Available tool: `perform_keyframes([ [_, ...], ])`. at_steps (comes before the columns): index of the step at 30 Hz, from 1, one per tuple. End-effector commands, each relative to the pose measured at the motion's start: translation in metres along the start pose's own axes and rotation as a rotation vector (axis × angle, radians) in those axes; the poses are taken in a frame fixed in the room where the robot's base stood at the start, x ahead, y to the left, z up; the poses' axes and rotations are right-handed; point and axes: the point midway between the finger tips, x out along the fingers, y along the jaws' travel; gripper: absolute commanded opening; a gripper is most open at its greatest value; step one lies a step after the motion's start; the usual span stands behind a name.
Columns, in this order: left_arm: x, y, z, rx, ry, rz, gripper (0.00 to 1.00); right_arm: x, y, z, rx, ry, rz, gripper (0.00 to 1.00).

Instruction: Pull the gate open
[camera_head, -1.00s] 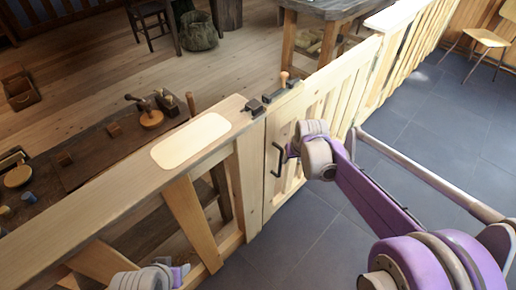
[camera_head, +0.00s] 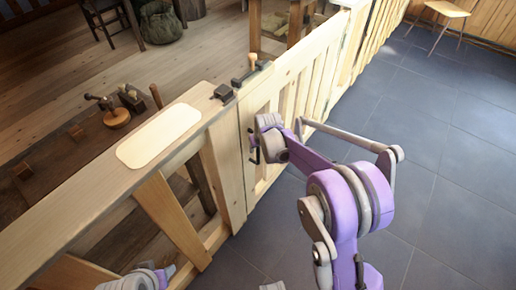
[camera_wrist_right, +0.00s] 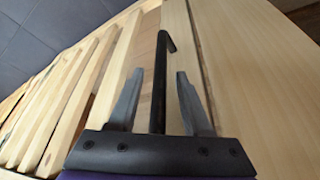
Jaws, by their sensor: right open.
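The gate (camera_head: 311,55) is pale wood with upright slats and stands in line with the fence. Its black upright handle (camera_wrist_right: 158,85) shows in the wrist view between my right gripper's two fingers. My right gripper (camera_wrist_right: 160,72) is open around the handle, with a gap on either side. In the head view the right gripper (camera_head: 256,150) is at the gate's near face, partly hidden by its own wrist. A dark latch (camera_head: 242,79) with an orange-tan knob (camera_head: 252,61) sits on the gate's top. My left gripper (camera_head: 164,273) is only partly in view at the bottom edge.
A dark latch keeper (camera_head: 223,93) sits on the fixed fence, beside a pale oval plate (camera_head: 159,133). Behind the fence is a workbench (camera_head: 82,150) with tools. The tiled floor (camera_head: 440,150) on the near side is clear. A chair (camera_head: 445,10) stands far right.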

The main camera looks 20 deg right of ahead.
Motion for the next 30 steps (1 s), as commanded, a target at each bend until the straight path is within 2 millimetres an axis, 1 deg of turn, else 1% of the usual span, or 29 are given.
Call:
perform_keyframes([
  [8,0.0001,0.0000,0.0000,0.000,0.000,0.000,0.50,0.0015,-0.0001,0.0000,0.000,0.000,0.000,0.50],
  [11,0.0001,0.0000,0.0000,0.000,0.000,0.000,0.50,0.0014,-0.0001,0.0000,0.000,0.000,0.000,0.33],
  [15,0.0001,0.0000,0.0000,0.000,0.000,0.000,0.50,0.0013,-0.0001,0.0000,0.000,0.000,0.000,0.08],
  [16,0.0001,0.0000,0.0000,0.000,0.000,0.000,0.50,0.0013,-0.0001,0.0000,0.000,0.000,0.000,0.03],
  [17,0.0001,0.0000,0.0000,0.000,0.000,0.000,0.50,0.0013,-0.0001,0.0001,0.000,0.000,0.000,0.00],
  [30,0.0001,0.0000,0.0000,0.000,0.000,0.000,0.50,0.0012,-0.0001,0.0001,0.000,0.000,0.000,0.00],
])
